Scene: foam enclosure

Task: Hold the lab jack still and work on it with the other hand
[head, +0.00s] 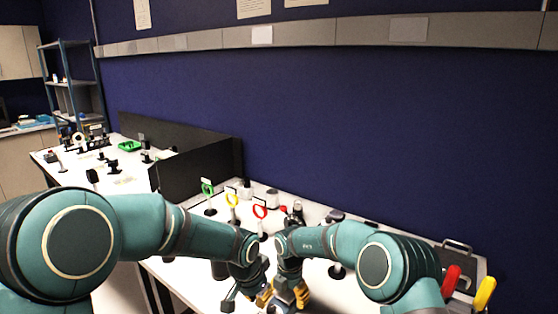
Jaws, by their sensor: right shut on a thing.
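My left gripper (264,296) and my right gripper (300,294) are close together at the bottom middle of the head view, low over the white bench. Both have yellow-orange finger parts. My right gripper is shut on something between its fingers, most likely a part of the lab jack. The jack itself is largely hidden by the two grippers and the lower picture edge, so its height and knob cannot be made out. Whether my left gripper is open or shut, or touches the jack, is not clear.
Green (208,188), yellow (232,199) and red (260,209) rings on stands line the bench (205,289) behind my grippers. Small dark items stand to the right. A black partition (200,170) rises at the back left. Red (451,280) and yellow (485,293) handles stand at the right.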

